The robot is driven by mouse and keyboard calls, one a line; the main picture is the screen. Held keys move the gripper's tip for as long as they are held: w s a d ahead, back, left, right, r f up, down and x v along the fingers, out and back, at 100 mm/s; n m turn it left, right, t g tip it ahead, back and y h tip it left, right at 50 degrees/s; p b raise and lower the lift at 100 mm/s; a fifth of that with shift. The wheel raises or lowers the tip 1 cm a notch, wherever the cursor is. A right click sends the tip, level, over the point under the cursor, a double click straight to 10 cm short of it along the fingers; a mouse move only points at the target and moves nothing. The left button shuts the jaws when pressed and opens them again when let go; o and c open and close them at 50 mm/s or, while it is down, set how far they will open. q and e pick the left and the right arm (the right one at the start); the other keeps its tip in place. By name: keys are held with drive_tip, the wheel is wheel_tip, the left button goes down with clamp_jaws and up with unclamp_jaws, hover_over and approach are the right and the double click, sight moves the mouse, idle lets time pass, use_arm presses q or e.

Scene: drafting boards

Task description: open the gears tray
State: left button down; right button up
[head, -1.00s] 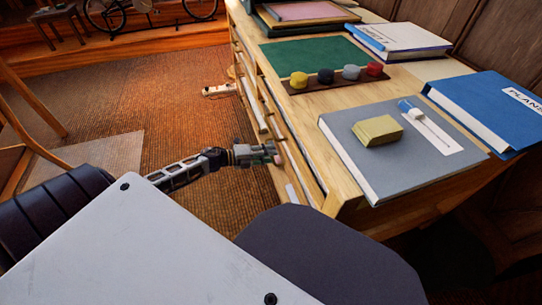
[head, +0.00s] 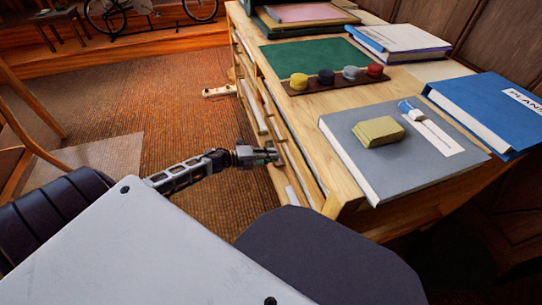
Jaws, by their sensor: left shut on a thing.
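The wooden drafting desk has a stack of shallow trays in its left side, seen steeply from above; a tray front (head: 278,128) shows beside my gripper. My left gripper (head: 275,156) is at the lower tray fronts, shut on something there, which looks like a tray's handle. The fingers hide the handle itself. I cannot read any tray label, so I cannot tell which one is the gears tray. I cannot clearly see any tray standing out from the others. My right gripper is not in view.
On the desk top are a grey binder (head: 360,165) with a yellow block (head: 379,131), a blue binder (head: 490,105), a green mat (head: 312,62) and a rack of coloured knobs (head: 335,80).

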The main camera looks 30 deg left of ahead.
use_arm(q)
drive_tip(key=shift+s+a, duration=0.1)
drive_tip(key=shift+s, duration=0.05)
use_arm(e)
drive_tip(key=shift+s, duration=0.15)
use_arm(q)
drive_tip(key=f+p+v, duration=0.2)
drive_tip(key=p+v, duration=0.1)
drive_tip(key=v, duration=0.7)
drive_tip(key=f+p+v, duration=0.2)
drive_tip(key=p+v, duration=0.1)
drive_tip(key=v, duration=0.7)
drive_tip(key=a+f+p+v, duration=0.1)
drive_tip(key=p+v, duration=0.3)
drive_tip(key=v, duration=0.6)
drive_tip(key=shift+s+a+f, duration=0.3)
drive_tip(key=shift+s+f, duration=0.35)
drive_tip(key=shift+s, duration=0.05)
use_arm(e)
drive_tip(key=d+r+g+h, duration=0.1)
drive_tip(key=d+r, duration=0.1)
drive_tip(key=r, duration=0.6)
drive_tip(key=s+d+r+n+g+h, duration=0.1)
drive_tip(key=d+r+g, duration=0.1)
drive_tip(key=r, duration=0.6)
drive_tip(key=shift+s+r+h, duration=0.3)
use_arm(q)
drive_tip(key=c, duration=1.5)
unclamp_jaws()
drive_tip(key=shift+c, duration=0.2)
